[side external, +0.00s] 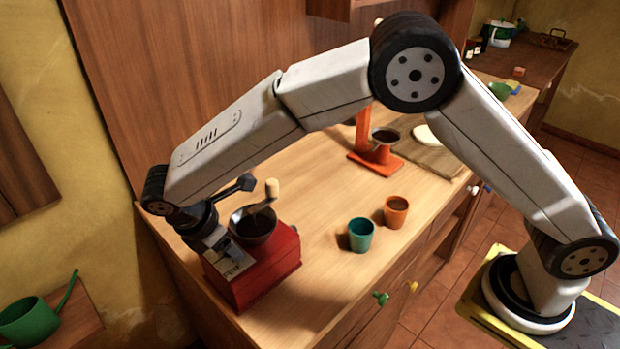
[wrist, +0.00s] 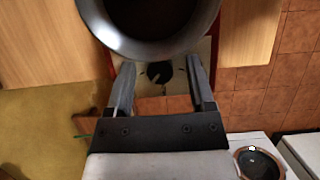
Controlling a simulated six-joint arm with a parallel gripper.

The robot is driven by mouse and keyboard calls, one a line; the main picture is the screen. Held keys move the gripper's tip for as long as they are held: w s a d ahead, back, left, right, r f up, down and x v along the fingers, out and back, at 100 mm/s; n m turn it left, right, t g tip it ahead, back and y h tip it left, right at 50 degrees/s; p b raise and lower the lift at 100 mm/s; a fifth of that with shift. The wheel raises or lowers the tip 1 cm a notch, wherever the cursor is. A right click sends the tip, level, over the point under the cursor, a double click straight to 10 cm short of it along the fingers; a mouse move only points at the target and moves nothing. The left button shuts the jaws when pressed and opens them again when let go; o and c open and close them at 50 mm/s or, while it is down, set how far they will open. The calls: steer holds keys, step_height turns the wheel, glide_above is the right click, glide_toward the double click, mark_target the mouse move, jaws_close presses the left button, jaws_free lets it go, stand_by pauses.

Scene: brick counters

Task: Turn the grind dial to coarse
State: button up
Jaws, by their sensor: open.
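The red coffee grinder (side external: 268,278) stands at the near left end of the wooden counter, with a metal bowl (side external: 250,228) and a crank with a pale knob on top. In the wrist view the bowl (wrist: 150,45) fills the top middle. Below it, the black round grind dial (wrist: 159,73) sits on a pale plate with small marks; its exact setting is too small to read. My gripper (wrist: 162,68) is open, one finger on each side of the dial in this view. Contact cannot be told.
A teal cup (side external: 361,236) and an orange cup (side external: 396,212) stand right of the grinder. An orange stand (side external: 377,160) with a dark-topped cup is farther back, beside a board (side external: 440,157). A wooden panel rises behind the counter.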

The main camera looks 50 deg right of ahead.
mark_target(212, 260)
jaws_close()
steer(key=shift+m+g, duration=0.6)
steer(key=shift+m, duration=0.9)
jaws_free()
steer(key=v, duration=0.8)
